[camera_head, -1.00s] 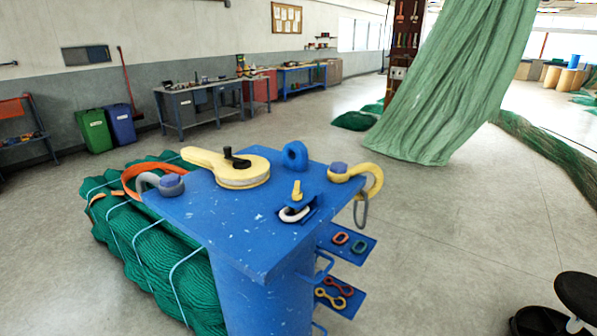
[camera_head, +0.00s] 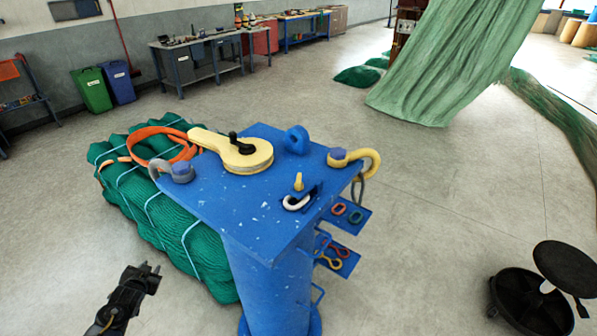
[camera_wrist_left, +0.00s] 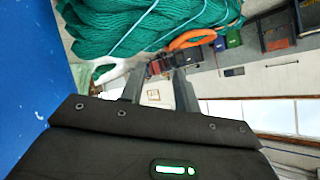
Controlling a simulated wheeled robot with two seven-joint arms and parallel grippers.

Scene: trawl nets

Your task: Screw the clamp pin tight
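The blue bench top (camera_head: 235,213) stands on a thick blue column. Near its right side a small yellow pin (camera_head: 298,182) stands upright in a small blue clamp-like holder, beside a white ring (camera_head: 296,203). A yellow lever-shaped part with a black knob (camera_head: 240,148) lies at the back; which of these is the clamp pin I cannot tell for certain. My left gripper (camera_head: 146,272) is below and left of the bench top, apart from it. In the left wrist view its two fingers (camera_wrist_left: 158,85) are spread with nothing between them. My right gripper is not in view.
A grey shackle (camera_head: 172,172) and a yellow shackle (camera_head: 360,160) sit at the bench corners. A strapped green net bundle (camera_head: 150,210) lies to the left, with an orange ring on it. A black stool (camera_head: 565,270) is at right. Open floor lies between.

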